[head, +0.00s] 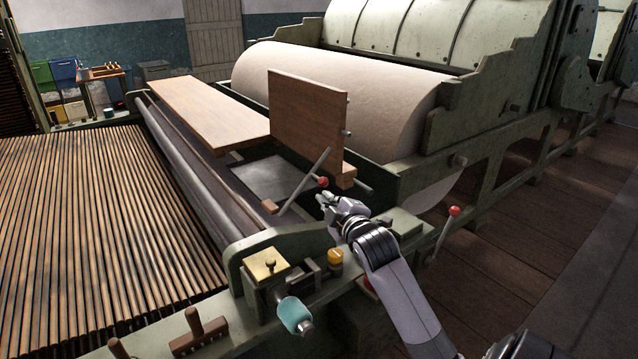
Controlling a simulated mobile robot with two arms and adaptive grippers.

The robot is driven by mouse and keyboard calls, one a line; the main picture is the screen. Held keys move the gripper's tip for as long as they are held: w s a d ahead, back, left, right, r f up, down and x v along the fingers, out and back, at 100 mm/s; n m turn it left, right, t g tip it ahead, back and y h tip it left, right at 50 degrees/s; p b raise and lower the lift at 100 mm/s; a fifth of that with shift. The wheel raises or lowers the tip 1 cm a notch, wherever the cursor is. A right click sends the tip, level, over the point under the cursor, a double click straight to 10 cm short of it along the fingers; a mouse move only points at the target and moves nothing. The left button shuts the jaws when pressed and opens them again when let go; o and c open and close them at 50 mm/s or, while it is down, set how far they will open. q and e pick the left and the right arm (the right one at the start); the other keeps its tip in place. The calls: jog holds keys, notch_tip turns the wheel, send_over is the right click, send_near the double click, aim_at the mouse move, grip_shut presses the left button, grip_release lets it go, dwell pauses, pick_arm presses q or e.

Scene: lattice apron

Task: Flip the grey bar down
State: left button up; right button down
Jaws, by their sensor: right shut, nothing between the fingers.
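A thin grey bar (303,184) stands tilted over the opening in the machine's green frame, its upper end leaning right. A small brown block (270,207) is at its lower end. A red knob (322,182) shows beside the bar; I cannot tell whether it is joined to it. My right gripper (324,199) is shut and empty, its fingertips just below the red knob and to the right of the bar. I cannot tell whether they touch the knob. My left gripper is out of view.
An upright wooden board (307,116) stands behind the bar, and a flat one (205,112) lies to the left. A red-knobbed lever (443,232) is right of my arm. A brass block (266,264) and teal handle (294,314) are in front. Slatted lattice (90,230) fills the left.

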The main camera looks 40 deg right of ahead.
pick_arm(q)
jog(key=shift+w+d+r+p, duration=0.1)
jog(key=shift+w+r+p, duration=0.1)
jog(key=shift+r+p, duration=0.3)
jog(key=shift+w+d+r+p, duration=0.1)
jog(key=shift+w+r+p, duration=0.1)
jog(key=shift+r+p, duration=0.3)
pick_arm(e)
jog(key=s+d+f+x, duration=0.1)
jog(key=d+x, duration=0.1)
jog(key=x, duration=1.1)
jog(key=shift+f, duration=0.2)
jog(key=shift+d, duration=0.15)
